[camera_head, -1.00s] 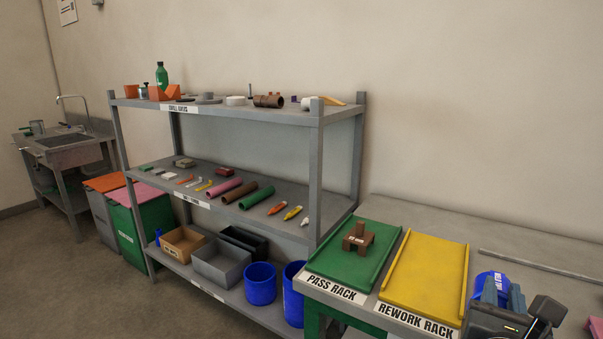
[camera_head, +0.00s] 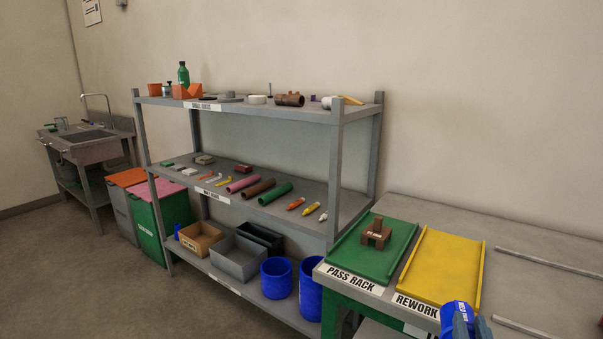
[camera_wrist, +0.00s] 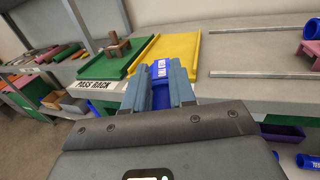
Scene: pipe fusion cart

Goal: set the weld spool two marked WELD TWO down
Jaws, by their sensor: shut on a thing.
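The blue weld spool (camera_head: 455,310) with a white label is held in my gripper (camera_head: 466,324), at the lower right of the head view. In the wrist view the same spool (camera_wrist: 161,70) lies between the two grey-blue fingers of my gripper (camera_wrist: 160,78). The fingers are shut on it. Its label is too small to read surely. The spool appears in front of the near edge of the yellow rework rack (camera_head: 440,268). Its height over the bench cannot be told. The green pass rack (camera_head: 345,262) is to the left and carries a brown block piece (camera_head: 376,233).
A grey shelf unit (camera_head: 338,165) with tubes, bins and small parts stands left of the bench. Metal rails (camera_head: 550,262) lie on the bench to the right. In the wrist view, another blue piece (camera_wrist: 313,28) sits by a pink stand (camera_wrist: 309,50) at far right.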

